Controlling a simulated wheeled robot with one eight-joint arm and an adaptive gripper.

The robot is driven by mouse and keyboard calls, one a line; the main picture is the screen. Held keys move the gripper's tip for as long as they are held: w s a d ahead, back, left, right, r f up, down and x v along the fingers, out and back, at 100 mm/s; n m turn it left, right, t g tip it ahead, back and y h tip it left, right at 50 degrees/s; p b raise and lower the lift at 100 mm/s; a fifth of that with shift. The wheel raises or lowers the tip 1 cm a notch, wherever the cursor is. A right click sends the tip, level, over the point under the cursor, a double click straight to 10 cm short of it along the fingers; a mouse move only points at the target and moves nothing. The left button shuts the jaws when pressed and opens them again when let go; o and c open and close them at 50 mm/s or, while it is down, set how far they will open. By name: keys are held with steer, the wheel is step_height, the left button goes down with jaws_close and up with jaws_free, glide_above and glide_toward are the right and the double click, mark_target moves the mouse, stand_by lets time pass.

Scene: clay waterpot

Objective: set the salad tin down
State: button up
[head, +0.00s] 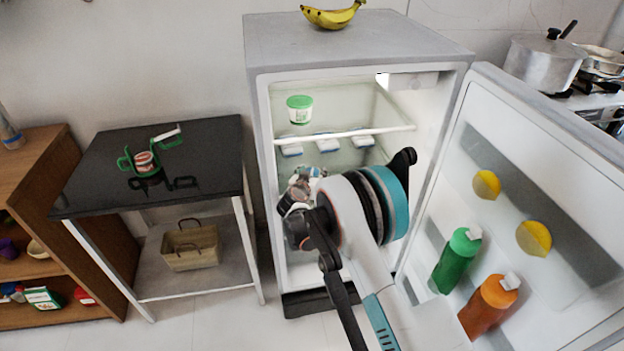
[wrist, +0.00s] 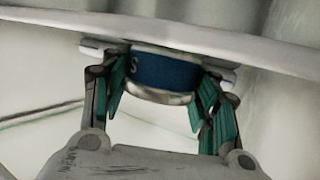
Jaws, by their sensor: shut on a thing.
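The salad tin (wrist: 165,70) shows in the wrist view as a short round tin with a dark blue label, a pale letter on it and a metal rim. My gripper (wrist: 160,88) is shut on it, with green-padded fingers on its left and right sides. My arm covers part of the fridge there, and I cannot make out the tin clearly in that view. A pale edge (wrist: 215,42) runs across just above the tin in the wrist view; I cannot tell whether they touch.
A green-lidded tub (head: 299,110) stands on the fridge shelf, with several white-and-blue packs below it. The open fridge door (head: 545,155), holding bottles, is at right. A black table (head: 210,150) at left bears a green holder with a small tin; much of its top is clear.

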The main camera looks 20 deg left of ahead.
steer(key=shift+r, duration=0.1)
steer(key=o, duration=1.2)
steer(key=shift+s+r, duration=0.15)
steer(key=shift+s, duration=0.15)
steer(key=p+v, duration=0.3)
steer(key=v, duration=0.8)
steer(key=shift+s+d+p, duration=0.1)
steer(key=shift+s+p, duration=0.1)
steer(key=shift+p, duration=0.2)
